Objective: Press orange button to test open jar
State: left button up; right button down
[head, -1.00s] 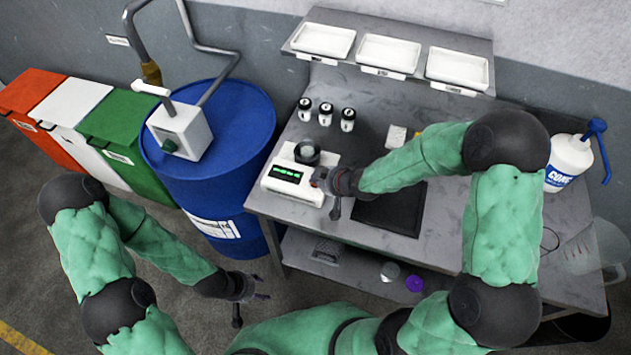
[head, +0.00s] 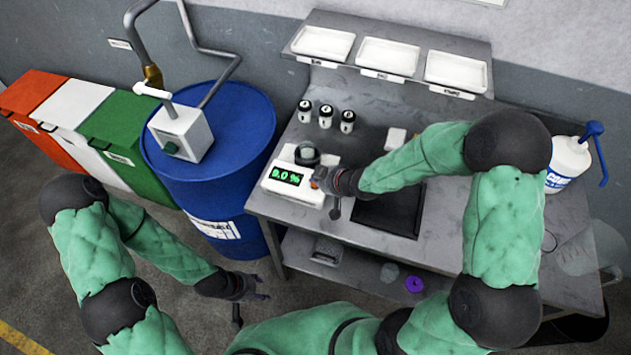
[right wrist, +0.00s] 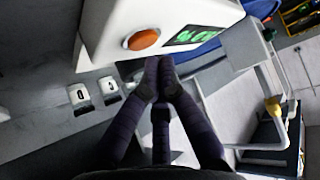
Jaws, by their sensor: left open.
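The white tester (head: 290,197) stands at the left front of the bench. Its display (head: 286,176) reads 9.0 % in green digits. A dark round jar or cup (head: 307,154) sits on top of it. The orange button (right wrist: 143,39) shows clearly on the tester's face in the right wrist view, beside the green display (right wrist: 188,37). My right gripper (right wrist: 160,64) has its fingertips together with nothing between them, close to the face between button and display; I cannot tell whether they touch it. My left gripper (head: 262,287) is open and empty, low in front of the bench.
Three small black-and-white jars (head: 326,114) stand behind the tester. White trays (head: 388,56) sit on the back shelf. A blue drum (head: 220,125) stands left of the bench.

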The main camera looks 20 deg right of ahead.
dwell(0.3)
notch_tip(320, 180, up, 5)
jog(key=p, duration=0.4)
dwell(0.4)
dwell(0.6)
